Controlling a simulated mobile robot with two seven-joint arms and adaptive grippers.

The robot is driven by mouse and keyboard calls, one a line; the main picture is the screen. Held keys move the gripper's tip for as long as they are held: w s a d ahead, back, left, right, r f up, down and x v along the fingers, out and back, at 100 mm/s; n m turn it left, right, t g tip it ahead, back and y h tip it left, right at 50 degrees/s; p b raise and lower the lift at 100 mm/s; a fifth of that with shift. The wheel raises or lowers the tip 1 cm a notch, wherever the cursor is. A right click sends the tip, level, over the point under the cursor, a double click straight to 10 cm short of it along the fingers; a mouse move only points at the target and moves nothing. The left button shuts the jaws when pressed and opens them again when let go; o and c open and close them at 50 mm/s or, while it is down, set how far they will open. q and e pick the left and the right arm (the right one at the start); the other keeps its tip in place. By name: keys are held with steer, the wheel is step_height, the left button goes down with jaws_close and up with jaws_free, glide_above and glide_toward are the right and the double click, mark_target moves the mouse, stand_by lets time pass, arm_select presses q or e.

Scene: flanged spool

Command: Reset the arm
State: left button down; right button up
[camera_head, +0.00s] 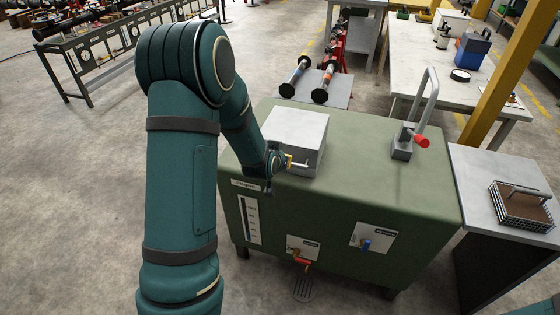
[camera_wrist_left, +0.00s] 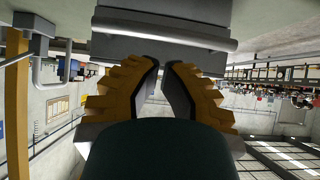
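My left arm comes in from the left in the head view. Its gripper (camera_head: 297,163) is beside the front face of a light grey box (camera_head: 299,123) on top of a green tank (camera_head: 367,157). In the left wrist view the yellow fingers of my left gripper (camera_wrist_left: 164,64) stand apart with a clear gap and nothing between them. A grey horizontal bar (camera_wrist_left: 165,38) lies just beyond the fingertips; whether it touches them cannot be told. My right gripper is not in view.
A side table (camera_head: 478,178) with a wire basket (camera_head: 520,207) stands right.

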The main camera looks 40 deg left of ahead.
arm_select(q)
steer(key=s+d+f, duration=0.2)
steer(key=s+f, duration=0.3)
steer(key=s, duration=0.1)
steer(key=shift+s+f, duration=0.15)
steer(key=shift+s, duration=0.25)
